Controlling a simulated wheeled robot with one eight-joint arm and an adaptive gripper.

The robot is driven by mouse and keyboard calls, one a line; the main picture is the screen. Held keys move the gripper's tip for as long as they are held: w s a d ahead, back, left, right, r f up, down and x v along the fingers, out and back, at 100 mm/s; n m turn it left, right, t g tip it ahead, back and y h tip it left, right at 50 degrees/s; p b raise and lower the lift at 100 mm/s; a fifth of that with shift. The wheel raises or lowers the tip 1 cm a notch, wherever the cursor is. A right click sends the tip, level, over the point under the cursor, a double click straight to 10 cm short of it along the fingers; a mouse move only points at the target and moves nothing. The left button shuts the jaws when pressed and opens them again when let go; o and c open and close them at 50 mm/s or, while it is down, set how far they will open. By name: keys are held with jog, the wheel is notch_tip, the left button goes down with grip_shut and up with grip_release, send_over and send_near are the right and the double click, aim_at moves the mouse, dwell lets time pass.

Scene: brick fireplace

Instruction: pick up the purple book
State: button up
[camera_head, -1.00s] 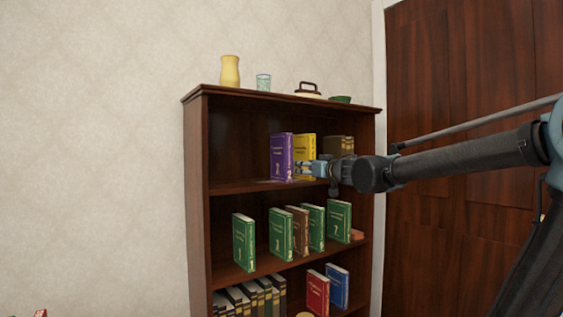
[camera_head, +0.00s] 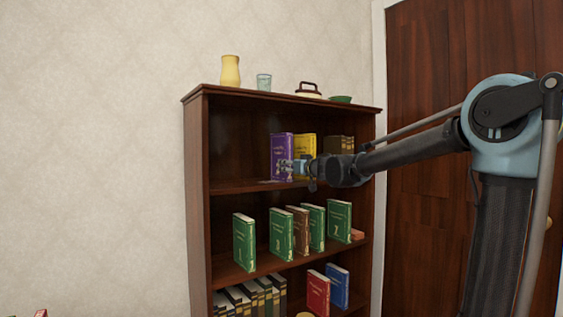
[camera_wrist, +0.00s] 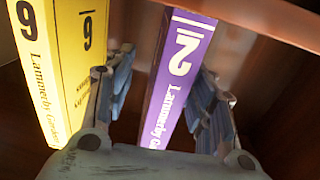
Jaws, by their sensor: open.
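The purple book (camera_head: 281,155) stands upright on the top shelf of the bookcase, just left of the yellow book. In the wrist view the purple book's spine (camera_wrist: 178,75) lies between the two fingers of my gripper (camera_wrist: 160,95). One finger is on the yellow book's side and the other is on the far side of the purple spine. My gripper is open, and gaps show between the fingers and the spine. In the head view my gripper (camera_head: 290,168) is in front of the lower part of the purple book and covers some of it.
The yellow book (camera_head: 305,148) stands close beside the purple one, and brown books (camera_head: 339,145) stand further right. The shelf (camera_head: 232,186) is bare left of the purple book. Green books (camera_head: 243,243) stand on the shelf below. A vase (camera_head: 230,71) stands on top.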

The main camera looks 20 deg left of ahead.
jog(key=shift+s+a+x, duration=0.15)
jog(key=shift+x, duration=1.25)
jog(key=shift+s+a+x, duration=0.1)
jog(key=shift+x, duration=1.35)
grip_shut()
